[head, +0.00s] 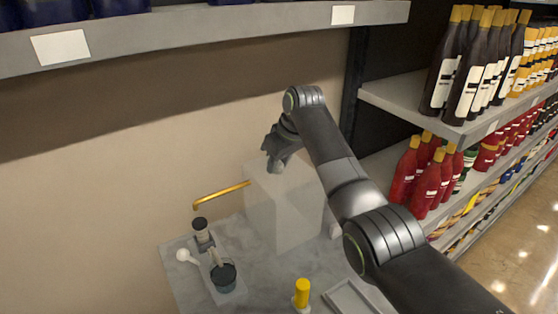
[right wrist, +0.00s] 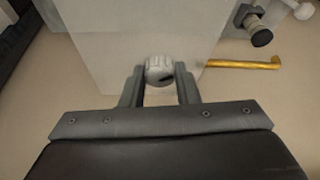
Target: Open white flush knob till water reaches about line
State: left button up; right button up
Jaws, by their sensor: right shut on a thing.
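The pale, boxy tank (head: 285,205) stands on the grey table (head: 262,270), and its flat face also shows in the right wrist view (right wrist: 110,60). A round whitish knob (right wrist: 160,69) sits on that face. My right gripper (right wrist: 160,82) has its two fingers on either side of the knob and is shut on it. In the head view my right gripper (head: 276,152) is at the top of the tank, and the knob is hidden there. I cannot make out a water level or a line on the tank. My left gripper is not in view.
A yellow pipe (head: 222,195) sticks out left from the tank. A dark pump part (head: 203,235), a white ball-ended piece (head: 186,256), a dark cup (head: 223,277) and a yellow-capped item (head: 302,293) are on the table. Bottle shelves (head: 390,95) stand at the right.

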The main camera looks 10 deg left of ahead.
jog(key=m+p, duration=0.2)
jog(key=p, duration=0.1)
jog(key=m+h+p, duration=0.1)
jog(key=shift+s+a+r+m+t, duration=0.1)
jog(key=shift+r+m+t, duration=0.2)
jog(key=shift+m+t, duration=0.1)
jog(key=shift+f+m+t+h+p, duration=0.15)
jog(key=shift+m+t+h+p, duration=0.35)
jog(key=shift+m+p, duration=0.95)
jog(key=o, duration=1)
jog(key=shift+f, duration=0.1)
jog(key=shift+c, duration=0.2)
jog(key=v, duration=1.7)
jog(key=shift+a+r, duration=0.2)
jog(key=shift+r, duration=0.1)
